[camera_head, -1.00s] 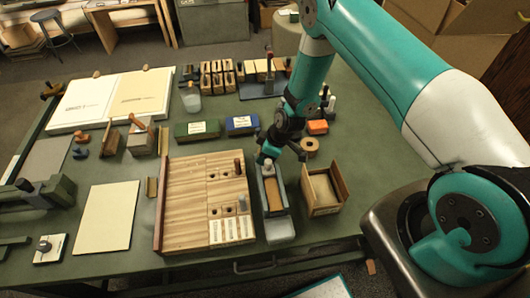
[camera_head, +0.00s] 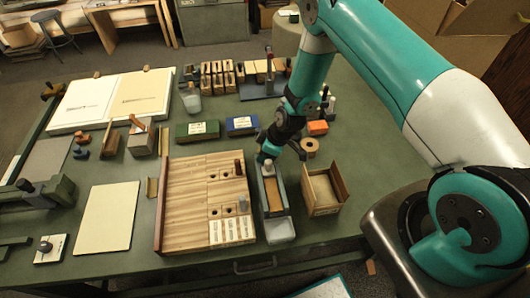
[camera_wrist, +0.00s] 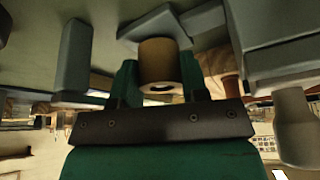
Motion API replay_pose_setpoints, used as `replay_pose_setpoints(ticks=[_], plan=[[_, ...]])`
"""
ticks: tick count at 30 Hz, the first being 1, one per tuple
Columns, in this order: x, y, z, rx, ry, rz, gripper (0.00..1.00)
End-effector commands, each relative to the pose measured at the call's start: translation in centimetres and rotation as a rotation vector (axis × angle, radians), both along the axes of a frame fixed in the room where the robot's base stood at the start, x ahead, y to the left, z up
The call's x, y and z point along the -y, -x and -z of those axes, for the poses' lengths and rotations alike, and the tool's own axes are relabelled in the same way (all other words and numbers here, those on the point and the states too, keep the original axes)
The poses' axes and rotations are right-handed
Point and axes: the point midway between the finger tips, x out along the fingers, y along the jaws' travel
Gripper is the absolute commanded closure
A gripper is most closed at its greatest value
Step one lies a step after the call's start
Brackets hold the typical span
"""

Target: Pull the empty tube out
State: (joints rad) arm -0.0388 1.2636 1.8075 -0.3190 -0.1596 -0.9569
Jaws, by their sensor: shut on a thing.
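A tan, hollow cylinder with a pale, open end, which looks like the tube (camera_wrist: 158,62), is between the green fingers of my gripper (camera_wrist: 158,82) in the wrist view. My gripper is shut on it. In the head view my gripper (camera_head: 268,158) is over the back end of a narrow grey holder (camera_head: 262,196) with a brown strip inside. A pale end shows just below the fingers there. I cannot tell whether the tube still touches the holder.
A wooden board (camera_head: 185,205) with holes and pegs stands just left of the holder. An open wooden box (camera_head: 335,180) is close on the right, and a tan ring (camera_head: 310,146) lies behind it. A pale container (camera_head: 280,231) sits in front. Bare green table lies at front right.

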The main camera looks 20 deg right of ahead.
Motion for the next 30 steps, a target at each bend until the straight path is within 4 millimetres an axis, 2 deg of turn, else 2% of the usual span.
replay_pose_setpoints(ticks=[11, 30], plan=[[0.0, 0.0, -0.4, 0.000, 0.000, 0.000, 0.97], [0.0, 0.0, -3.7, 0.000, 0.000, 0.000, 0.97]])
